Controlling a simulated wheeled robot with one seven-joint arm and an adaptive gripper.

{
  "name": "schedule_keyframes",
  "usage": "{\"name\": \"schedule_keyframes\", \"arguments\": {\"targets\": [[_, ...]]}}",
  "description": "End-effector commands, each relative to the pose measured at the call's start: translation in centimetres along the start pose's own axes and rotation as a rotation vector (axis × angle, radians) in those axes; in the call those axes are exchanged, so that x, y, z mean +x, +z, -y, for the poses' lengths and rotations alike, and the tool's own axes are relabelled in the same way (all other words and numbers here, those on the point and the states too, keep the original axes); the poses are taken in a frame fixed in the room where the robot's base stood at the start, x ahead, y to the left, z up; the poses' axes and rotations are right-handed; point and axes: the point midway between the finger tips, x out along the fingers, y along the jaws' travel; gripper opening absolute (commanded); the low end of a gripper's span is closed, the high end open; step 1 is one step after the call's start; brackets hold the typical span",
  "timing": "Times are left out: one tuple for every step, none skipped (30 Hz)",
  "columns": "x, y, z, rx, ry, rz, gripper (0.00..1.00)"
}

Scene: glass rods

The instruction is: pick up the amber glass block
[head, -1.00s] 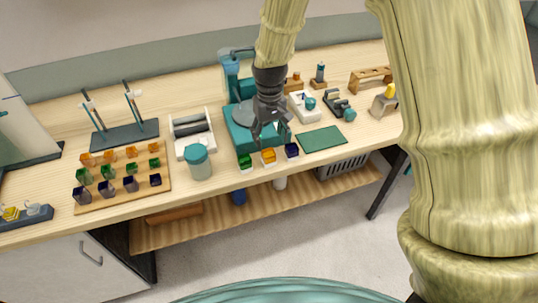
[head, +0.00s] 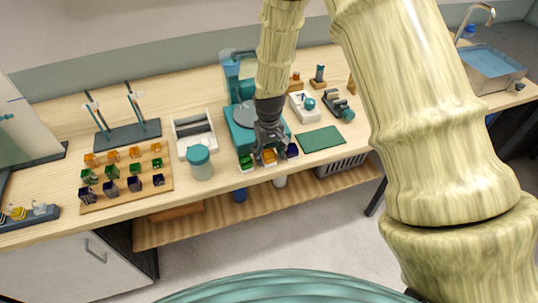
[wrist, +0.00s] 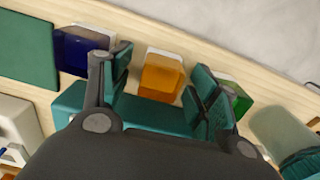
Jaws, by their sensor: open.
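The amber glass block (wrist: 161,76) sits on a small white base near the bench's front edge, in front of the teal machine. In the head view the amber block (head: 269,158) shows just below my gripper (head: 268,153). In the wrist view my gripper (wrist: 163,85) is open, with one teal-padded finger on each side of the amber block. The fingers look apart from it, and nothing is held. The height of the fingertips over the bench is hard to tell.
A dark blue block (wrist: 82,50) and a green block (wrist: 235,97) stand close on either side, near the fingers. The teal machine (head: 243,134) is right behind. A teal-lidded jar (head: 199,162) stands to the left, a green mat (head: 321,140) to the right.

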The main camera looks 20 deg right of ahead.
Motion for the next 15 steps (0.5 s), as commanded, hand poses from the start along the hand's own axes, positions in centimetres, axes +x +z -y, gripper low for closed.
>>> {"name": "schedule_keyframes", "arguments": {"targets": [[0.4,0.0,0.0,0.0,0.0,0.002,0.61],[0.6,0.1,0.0,0.0,0.0,0.002,0.61],[0.9,0.0,0.0,0.0,0.0,0.002,0.61],[1.1,0.0,0.0,0.0,0.0,0.001,0.61],[1.2,0.0,0.0,0.0,0.0,0.0,0.61],[1.4,0.0,0.0,0.0,0.0,0.0,0.61],[1.5,0.0,0.0,0.0,0.0,0.0,0.61],[1.6,0.0,0.0,0.0,0.0,0.0,0.61],[1.7,0.0,0.0,0.0,0.0,0.0,0.61],[1.7,0.0,0.0,0.0,0.0,0.0,0.61],[1.7,0.0,0.0,0.0,0.0,0.0,0.61],[1.7,0.0,0.0,0.0,0.0,0.0,0.61],[1.7,0.0,0.0,0.0,0.0,0.0,0.61],[1.7,0.0,0.0,0.0,0.0,0.0,0.61],[1.7,0.0,0.0,0.0,0.0,0.0,0.61]]}}
